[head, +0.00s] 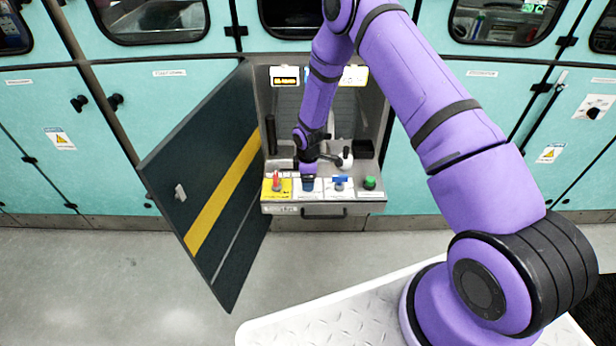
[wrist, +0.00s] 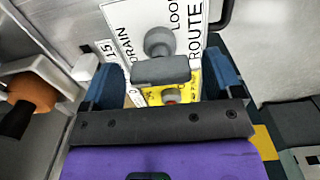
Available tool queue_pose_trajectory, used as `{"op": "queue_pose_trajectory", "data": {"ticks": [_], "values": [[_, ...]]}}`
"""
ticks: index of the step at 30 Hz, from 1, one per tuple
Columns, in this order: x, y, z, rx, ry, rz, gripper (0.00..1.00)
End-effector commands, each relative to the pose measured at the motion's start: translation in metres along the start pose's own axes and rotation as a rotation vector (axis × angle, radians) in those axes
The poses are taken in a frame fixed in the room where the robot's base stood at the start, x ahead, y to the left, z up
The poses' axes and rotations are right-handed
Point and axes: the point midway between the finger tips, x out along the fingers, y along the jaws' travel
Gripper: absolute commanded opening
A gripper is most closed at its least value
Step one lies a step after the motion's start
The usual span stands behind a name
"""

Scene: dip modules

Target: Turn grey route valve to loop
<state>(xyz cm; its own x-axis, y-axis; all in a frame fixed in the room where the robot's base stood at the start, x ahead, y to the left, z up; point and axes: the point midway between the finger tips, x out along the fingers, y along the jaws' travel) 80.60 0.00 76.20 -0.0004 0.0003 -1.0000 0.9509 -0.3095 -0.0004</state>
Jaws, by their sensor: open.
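The grey route valve (wrist: 160,70) shows in the wrist view, with a round grey end and a bar-shaped handle lying across the picture. It sits by a white label plate (wrist: 191,15) reading DRAIN, LOOP and ROUTE. My gripper (wrist: 165,78) is open, with one blue finger on each side of the handle and a small gap visible on both sides. In the head view my gripper (head: 308,186) points down at the front panel, between the red handle and the blue handle, and hides the grey valve there.
A red handle (head: 277,180) on a yellow plate is left of my gripper. A blue-handled valve (head: 341,182) and a green knob (head: 370,183) are to the right. The dark cabinet door (head: 205,175) stands open at left. A drawer handle (head: 324,212) is below the panel.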

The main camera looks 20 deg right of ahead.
Motion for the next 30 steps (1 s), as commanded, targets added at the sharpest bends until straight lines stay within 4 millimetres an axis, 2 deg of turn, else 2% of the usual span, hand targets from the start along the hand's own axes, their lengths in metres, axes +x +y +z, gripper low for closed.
{"op": "queue_pose_trajectory", "data": {"ticks": [5,9,11,12,22,30], "values": [[-0.0002,0.0001,0.0000,0.000,0.000,0.000,0.85],[-0.0003,0.0001,0.0000,0.000,0.000,0.000,0.53],[-0.0004,0.0001,0.0000,0.000,0.000,0.000,0.39],[-0.0004,0.0002,0.0000,0.000,0.000,0.000,0.36],[-0.0006,0.0002,0.0001,0.042,0.000,0.000,0.36],[-0.0007,0.0004,0.0003,0.208,-0.001,0.001,0.36]]}}
